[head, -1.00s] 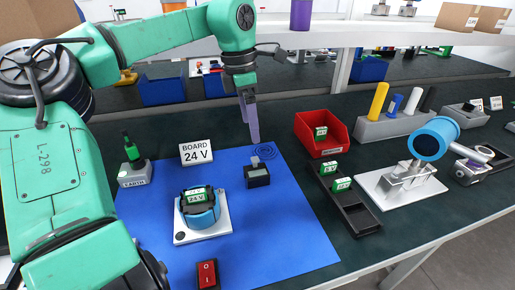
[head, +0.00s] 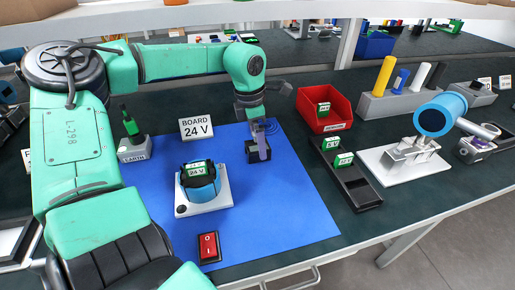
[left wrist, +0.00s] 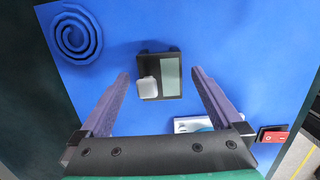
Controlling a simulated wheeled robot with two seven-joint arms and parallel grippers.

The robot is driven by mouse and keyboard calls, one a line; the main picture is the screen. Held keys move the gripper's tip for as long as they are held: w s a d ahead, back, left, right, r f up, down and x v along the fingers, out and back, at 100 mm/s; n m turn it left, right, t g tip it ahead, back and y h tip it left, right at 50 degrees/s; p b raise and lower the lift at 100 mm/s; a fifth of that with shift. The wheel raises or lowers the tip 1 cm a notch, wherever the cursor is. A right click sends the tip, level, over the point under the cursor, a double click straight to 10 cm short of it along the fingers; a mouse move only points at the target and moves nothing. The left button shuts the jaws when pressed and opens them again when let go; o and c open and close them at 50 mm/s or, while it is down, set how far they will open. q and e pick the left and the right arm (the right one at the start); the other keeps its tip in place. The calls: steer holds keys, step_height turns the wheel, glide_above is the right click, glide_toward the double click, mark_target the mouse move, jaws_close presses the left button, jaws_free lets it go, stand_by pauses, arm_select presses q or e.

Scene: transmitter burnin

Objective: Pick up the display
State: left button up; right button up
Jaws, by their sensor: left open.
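The display is a small black box (left wrist: 173,91) with a grey-green screen and a pale rounded block on one side. It lies on the blue mat; in the head view the display (head: 252,157) is partly hidden behind my gripper. My left gripper (left wrist: 160,75) is open, pointing down over it. In the left wrist view its two purple fingers stand to either side of the display, with gaps visible between. In the head view my left gripper (head: 260,150) is right at the display. I cannot tell how far above the mat the tips are. My right gripper is not in view.
On the blue mat (head: 290,225) stand a round blue holder with a 24 V module (head: 196,170), a red switch (head: 208,246) and a 24 V board sign (head: 196,128). A red bin (head: 322,110) and black tray (head: 350,180) are to the right. A coiled blue strip (left wrist: 77,34) lies near the display.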

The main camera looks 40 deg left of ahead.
arm_select(q)
steer(key=shift+r, duration=0.1)
steer(key=c, duration=1.4)
steer(key=shift+r, duration=0.15)
